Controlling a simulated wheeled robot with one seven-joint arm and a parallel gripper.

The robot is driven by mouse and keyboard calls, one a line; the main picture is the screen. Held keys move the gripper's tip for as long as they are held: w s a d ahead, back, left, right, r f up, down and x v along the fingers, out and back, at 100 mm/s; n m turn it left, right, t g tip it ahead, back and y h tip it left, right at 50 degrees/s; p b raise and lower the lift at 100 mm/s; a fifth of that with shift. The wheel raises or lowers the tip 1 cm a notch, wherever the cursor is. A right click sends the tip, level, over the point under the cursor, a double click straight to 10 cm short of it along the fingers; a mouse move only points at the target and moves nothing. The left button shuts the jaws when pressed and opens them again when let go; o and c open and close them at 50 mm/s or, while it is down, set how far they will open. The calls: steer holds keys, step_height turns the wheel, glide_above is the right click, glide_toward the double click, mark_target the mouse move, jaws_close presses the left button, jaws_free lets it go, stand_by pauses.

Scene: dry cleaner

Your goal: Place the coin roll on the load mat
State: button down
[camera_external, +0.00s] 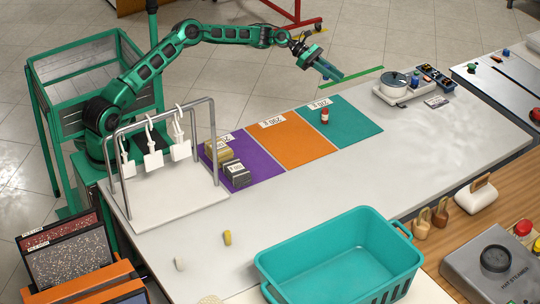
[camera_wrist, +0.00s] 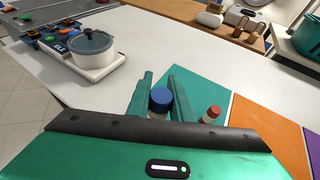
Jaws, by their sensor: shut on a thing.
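A blue-capped cylinder (camera_wrist: 159,98), which I take for the coin roll, sits between the fingers of my gripper (camera_wrist: 160,84). In the external view my gripper (camera_external: 333,74) is held up in the air beyond the far edge of the teal mat (camera_external: 352,128), and the roll is hard to make out. Purple (camera_external: 262,168), orange (camera_external: 292,139) and teal mats lie side by side on the white table, each with a small label. I cannot tell which is called the load mat. A smaller red-capped cylinder (camera_external: 324,117) stands on the teal mat.
A tan block (camera_external: 218,150) and a dark grey block (camera_external: 236,172) sit on the purple mat. A metal rack (camera_external: 158,130) with white tags stands left of it. A pot-like device (camera_external: 395,84) stands right of the teal mat. A teal basket (camera_external: 340,255) is in front. The orange mat looks clear.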

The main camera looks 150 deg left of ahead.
glide_above(347, 117)
steer(key=f, duration=0.6)
steer(key=shift+w+f, duration=0.15)
steer(key=shift+w, duration=0.1)
steer(key=shift+f, duration=2)
steer(key=shift+f, duration=0.15)
steer(key=c, duration=1.6)
jaws_free()
steer(key=shift+o, duration=0.2)
steer(key=shift+s, duration=0.1)
steer(key=v, duration=1.2)
steer(key=shift+d, duration=0.15)
